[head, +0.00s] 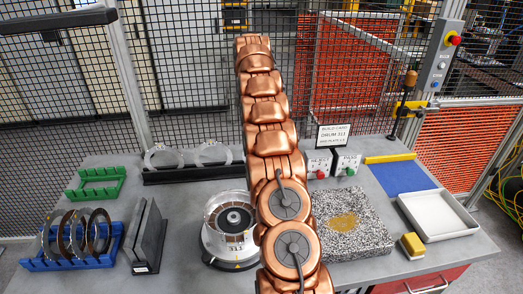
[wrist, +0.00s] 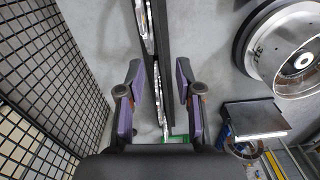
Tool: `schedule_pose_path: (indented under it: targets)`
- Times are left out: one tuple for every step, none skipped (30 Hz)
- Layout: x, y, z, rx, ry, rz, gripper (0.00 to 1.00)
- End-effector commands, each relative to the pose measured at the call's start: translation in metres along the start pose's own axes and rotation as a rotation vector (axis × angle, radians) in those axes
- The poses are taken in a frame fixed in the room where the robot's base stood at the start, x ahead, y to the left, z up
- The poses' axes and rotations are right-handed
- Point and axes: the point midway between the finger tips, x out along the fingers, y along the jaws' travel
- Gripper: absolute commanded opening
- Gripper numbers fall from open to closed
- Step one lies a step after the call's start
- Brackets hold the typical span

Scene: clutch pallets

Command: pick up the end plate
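My gripper (wrist: 159,75) is open in the wrist view, its two purple-padded fingers apart. A long black rack (wrist: 178,75) with thin silver rings (wrist: 148,25) seen edge-on lies between and beyond them; I cannot tell whether anything touches. In the head view the black rack (head: 190,174) stands at the back of the bench and holds two upright silver rings (head: 164,157), (head: 213,153). No label shows which piece is the end plate. My arm hides the rack's right end and my gripper there.
The drum (head: 230,232) stands mid-bench. A blue rack of discs (head: 72,262), a black stand (head: 148,240) and a green rack (head: 96,184) are at left. A speckled slab (head: 350,225), blue mat (head: 400,178) and white tray (head: 437,216) are at right. Mesh fencing (wrist: 50,80) rises behind.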

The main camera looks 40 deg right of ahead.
Motion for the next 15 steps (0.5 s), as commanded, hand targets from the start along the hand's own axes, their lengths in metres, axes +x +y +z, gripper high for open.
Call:
schedule_pose_path:
  targets:
    - [0.002,0.007,0.009,-0.014,0.001,0.002,0.35]
    - [0.003,0.011,0.013,-0.023,0.002,0.004,0.35]
    - [0.006,0.015,0.018,-0.035,0.003,0.005,0.35]
    - [0.007,0.017,0.022,-0.042,0.003,0.006,0.35]
    - [0.008,0.019,0.024,-0.050,0.004,0.008,0.35]
    - [0.009,0.021,0.027,-0.058,0.004,0.011,0.35]
    - [0.009,0.023,0.029,-0.063,0.005,0.013,0.35]
    - [0.010,0.024,0.031,-0.068,0.005,0.014,0.35]
    - [0.011,0.025,0.033,-0.071,0.005,0.015,0.35]
    - [0.013,0.026,0.034,-0.073,0.005,0.015,0.35]
    - [0.014,0.026,0.035,-0.075,0.005,0.015,0.35]
    - [0.016,0.026,0.035,-0.076,0.005,0.014,0.35]
    - [0.018,0.026,0.036,-0.076,0.005,0.014,0.35]
    - [0.020,0.026,0.036,-0.077,0.005,0.014,0.35]
    - [0.023,0.026,0.036,-0.077,0.005,0.014,0.35]
